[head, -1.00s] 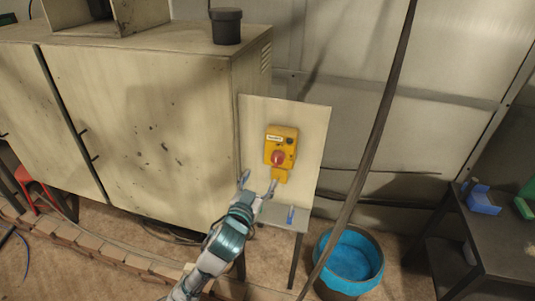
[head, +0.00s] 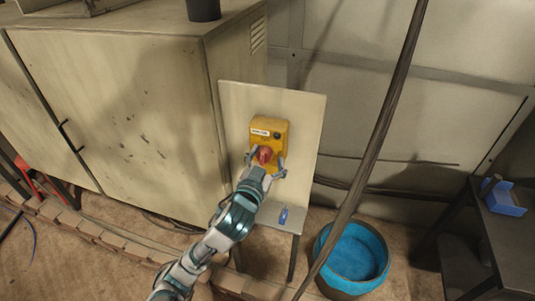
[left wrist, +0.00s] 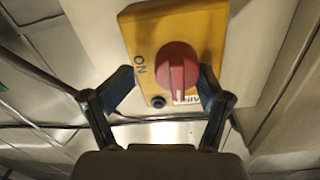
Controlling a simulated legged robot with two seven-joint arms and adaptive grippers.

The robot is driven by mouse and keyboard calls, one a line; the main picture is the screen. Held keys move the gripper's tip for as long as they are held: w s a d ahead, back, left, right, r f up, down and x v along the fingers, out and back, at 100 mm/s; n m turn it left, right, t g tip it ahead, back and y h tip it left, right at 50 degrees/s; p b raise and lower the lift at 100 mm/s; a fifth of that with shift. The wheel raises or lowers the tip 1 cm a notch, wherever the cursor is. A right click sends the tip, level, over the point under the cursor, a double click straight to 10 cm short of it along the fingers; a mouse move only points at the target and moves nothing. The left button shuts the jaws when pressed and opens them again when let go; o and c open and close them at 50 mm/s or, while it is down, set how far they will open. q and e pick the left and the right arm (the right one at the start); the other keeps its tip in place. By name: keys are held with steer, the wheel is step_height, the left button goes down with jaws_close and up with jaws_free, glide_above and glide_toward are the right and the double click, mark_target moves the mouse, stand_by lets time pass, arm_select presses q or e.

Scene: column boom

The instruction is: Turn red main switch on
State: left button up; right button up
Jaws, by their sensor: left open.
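The red main switch (head: 264,154) is a round knob on a yellow box (head: 269,129) fixed to an upright pale board (head: 304,128). My left gripper (head: 266,164) is open, with its fingers on either side of the knob in the head view. In the left wrist view the red knob (left wrist: 177,70) with its raised grip bar sits between the open fingertips (left wrist: 165,84). The letters "ON" show on the yellow plate (left wrist: 141,36) left of the knob. I cannot tell whether the fingers touch the knob. My right gripper is not in view.
A large pale cabinet (head: 140,110) stands left of the board. A thick dark cable (head: 376,135) hangs across the space to the right. A blue-lined bucket (head: 354,257) stands on the floor below, and a dark table (head: 505,235) is at the right.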

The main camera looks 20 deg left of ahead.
mark_target(258, 156)
arm_select(q)
steer(key=shift+d+f, duration=0.1)
steer(key=shift+d, duration=0.35)
steer(key=shift+a, duration=0.15)
steer(key=a, duration=0.3)
steer(key=shift+s+a, duration=0.25)
steer(key=shift+a, duration=0.05)
steer(key=c, duration=0.8)
steer(key=shift+c, duration=1.4)
steer(key=shift+d, duration=0.3)
steer(key=shift+c, duration=0.3)
steer(key=shift+d, duration=0.5)
steer(key=shift+w+a, duration=0.1)
steer(key=shift+a, duration=0.25)
steer(key=shift+d, duration=0.15)
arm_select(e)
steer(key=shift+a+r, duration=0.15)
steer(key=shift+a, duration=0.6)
